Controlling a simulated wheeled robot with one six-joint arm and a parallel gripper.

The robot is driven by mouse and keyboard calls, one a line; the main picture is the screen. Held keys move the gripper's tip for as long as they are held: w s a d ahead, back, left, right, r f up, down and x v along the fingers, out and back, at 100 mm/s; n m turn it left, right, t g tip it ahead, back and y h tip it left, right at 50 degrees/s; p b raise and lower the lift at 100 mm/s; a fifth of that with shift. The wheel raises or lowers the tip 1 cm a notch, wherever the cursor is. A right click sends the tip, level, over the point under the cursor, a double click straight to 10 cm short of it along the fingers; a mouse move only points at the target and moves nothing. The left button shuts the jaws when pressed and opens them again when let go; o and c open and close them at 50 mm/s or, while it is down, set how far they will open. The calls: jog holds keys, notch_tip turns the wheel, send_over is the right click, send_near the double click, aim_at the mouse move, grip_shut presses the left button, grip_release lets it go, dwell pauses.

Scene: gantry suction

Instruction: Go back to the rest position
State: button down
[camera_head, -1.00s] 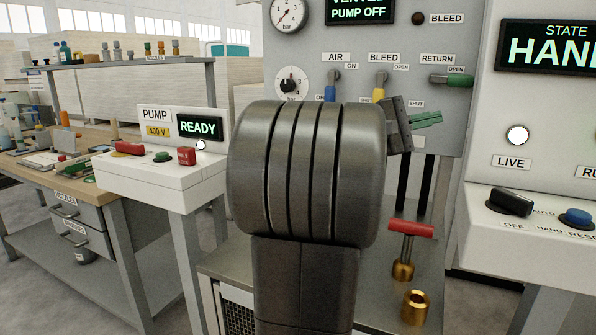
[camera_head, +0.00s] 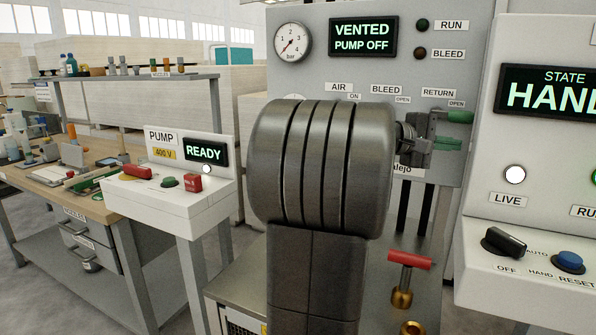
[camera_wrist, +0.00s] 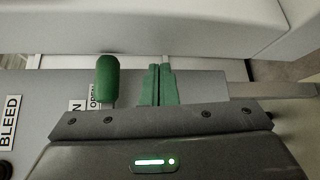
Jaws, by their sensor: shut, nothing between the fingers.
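My gripper (camera_head: 455,144) shows at the right of my dark arm in the head view, in front of the vacuum panel. Its green fingers are shut together and hold nothing. They point right, just below the green RETURN lever handle (camera_head: 459,117). In the wrist view my gripper (camera_wrist: 161,68) has its two green fingers side by side, and the green handle (camera_wrist: 108,78) stands to their left with a clear gap between. My arm's thick link fills the middle of the head view and hides the AIR and BLEED levers.
The panel's display (camera_head: 363,38) reads VENTED, PUMP OFF. A pump box (camera_head: 175,205) with a READY display stands at left, beside a wooden bench (camera_head: 65,190). At right is a control console (camera_head: 540,245). A red T-handle (camera_head: 410,260) stands below my gripper.

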jog(key=w+a+r+m+t+y+p, duration=0.1)
jog(key=y+p, duration=0.7)
jog(key=p, duration=0.9)
jog(key=shift+w+a+r+m, duration=0.5)
jog(key=shift+w+a+m, duration=0.45)
jog(key=shift+a+m, duration=0.9)
jog(key=shift+a+f+n+y, duration=0.1)
jog(key=shift+a+n+y, duration=0.1)
jog(key=shift+n+y, duration=0.1)
jog(key=shift+f+b, duration=0.2)
jog(key=shift+b, duration=0.15)
